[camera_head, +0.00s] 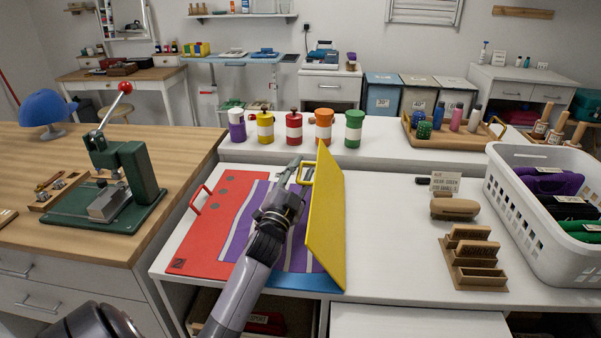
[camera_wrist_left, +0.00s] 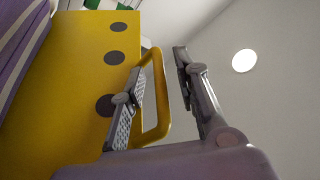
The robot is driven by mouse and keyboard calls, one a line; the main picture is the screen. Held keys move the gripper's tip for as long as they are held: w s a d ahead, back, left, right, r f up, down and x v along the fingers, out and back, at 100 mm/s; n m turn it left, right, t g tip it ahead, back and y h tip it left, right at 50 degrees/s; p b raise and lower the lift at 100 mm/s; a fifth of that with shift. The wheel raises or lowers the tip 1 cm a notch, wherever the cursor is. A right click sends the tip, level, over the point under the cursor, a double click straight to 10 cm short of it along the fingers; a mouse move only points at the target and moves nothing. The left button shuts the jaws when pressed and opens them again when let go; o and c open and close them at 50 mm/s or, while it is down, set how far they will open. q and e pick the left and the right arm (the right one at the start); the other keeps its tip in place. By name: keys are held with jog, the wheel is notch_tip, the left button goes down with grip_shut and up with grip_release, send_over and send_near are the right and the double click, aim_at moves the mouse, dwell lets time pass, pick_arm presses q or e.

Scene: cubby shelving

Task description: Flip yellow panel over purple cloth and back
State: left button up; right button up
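The yellow panel (camera_head: 326,220) stands on edge, close to upright, along the right side of the blue base (camera_head: 308,281). The purple cloth (camera_head: 299,258) with grey stripes lies flat left of it, partly hidden by my arm. My left gripper (camera_head: 292,170) is at the panel's yellow handle (camera_head: 306,174). In the left wrist view, the gripper (camera_wrist_left: 165,95) has its fingers apart, with a bar of the handle (camera_wrist_left: 160,100) between them. One finger overlaps the handle's loop; contact is unclear. The yellow panel (camera_wrist_left: 75,80) fills the left there. My right gripper is out of view.
A red panel (camera_head: 215,225) with a red handle lies flat left of the cloth. Paint pots (camera_head: 294,127) line the raised shelf behind. A green press (camera_head: 125,180) stands left. A wooden holder (camera_head: 475,265) and white basket (camera_head: 540,220) stand right. Bare white tabletop lies right of the yellow panel.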

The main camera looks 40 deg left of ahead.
aim_at(321, 200)
pick_arm(q)
jog(key=v, duration=0.7)
jog(key=shift+s, duration=0.2)
jog(key=shift+f, duration=0.1)
